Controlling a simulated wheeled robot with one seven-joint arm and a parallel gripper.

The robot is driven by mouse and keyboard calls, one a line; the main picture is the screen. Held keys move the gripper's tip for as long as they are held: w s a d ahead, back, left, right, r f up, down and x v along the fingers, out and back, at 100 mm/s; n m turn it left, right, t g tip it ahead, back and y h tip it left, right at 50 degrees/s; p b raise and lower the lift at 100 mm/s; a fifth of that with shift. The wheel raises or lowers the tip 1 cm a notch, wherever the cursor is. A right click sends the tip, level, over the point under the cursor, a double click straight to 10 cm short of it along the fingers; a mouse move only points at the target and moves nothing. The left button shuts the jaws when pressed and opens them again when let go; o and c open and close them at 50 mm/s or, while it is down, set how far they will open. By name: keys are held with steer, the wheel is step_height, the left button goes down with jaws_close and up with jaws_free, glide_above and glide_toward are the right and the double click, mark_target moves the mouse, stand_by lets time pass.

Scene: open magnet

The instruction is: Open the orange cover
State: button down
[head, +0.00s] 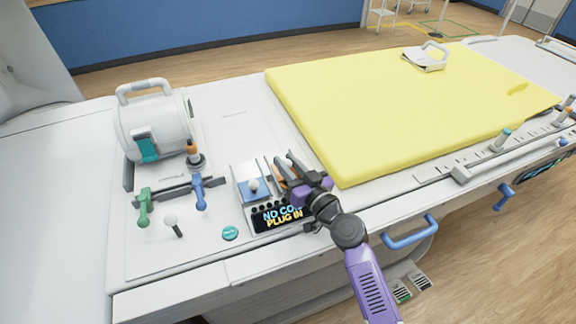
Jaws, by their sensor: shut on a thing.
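The orange cover (279,187) shows only as a small orange patch at the right side of the control box on the white table. My gripper (284,170) reaches in from the lower right, and its dark fingers are closed at the cover. The fingers and the purple wrist hide most of the cover, so its exact angle cannot be told.
The control box has a display (280,217) reading "NO CO… PLUG IN", partly blocked, and a white knob (253,185). Left are a white cylinder (152,125), a green lever (144,207) and a blue lever (200,193). A yellow pad (390,110) lies behind right.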

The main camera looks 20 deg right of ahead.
mark_target(290, 167)
steer(key=c, duration=1.2)
jaws_free()
steer(key=s, duration=0.2)
steer(key=s+d+b, duration=0.1)
steer(key=s, duration=0.4)
steer(key=shift+d+f+b, duration=0.1)
steer(key=shift+d+b, duration=0.15)
steer(key=shift+b, duration=0.15)
steer(key=shift+s, duration=0.35)
steer(key=shift+d, duration=0.1)
